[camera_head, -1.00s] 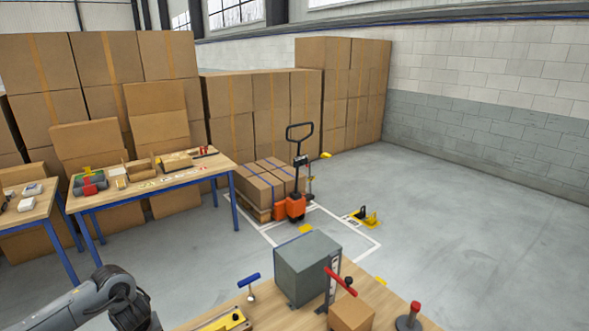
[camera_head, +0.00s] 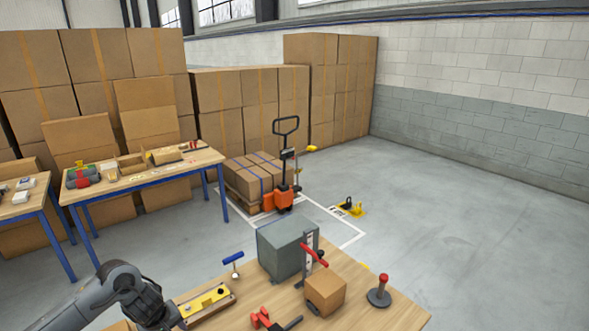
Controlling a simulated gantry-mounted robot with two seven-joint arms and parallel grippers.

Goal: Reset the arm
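My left arm (camera_head: 118,290) comes in at the lower left of the head view, bent at a dark joint. Its gripper is not visible, being cut off by the bottom edge. My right arm and gripper are not in view. No object is seen in contact with the visible arm links. The near wooden table (camera_head: 375,315) lies just to the right of the arm.
On the near table stand a grey box (camera_head: 284,250), a small carton (camera_head: 325,293), a yellow fixture (camera_head: 206,301), a blue-handled tool (camera_head: 233,260), a red clamp (camera_head: 268,319) and a red-knobbed post (camera_head: 380,290). An orange pallet jack (camera_head: 283,198) stands beyond. Open floor lies to the right.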

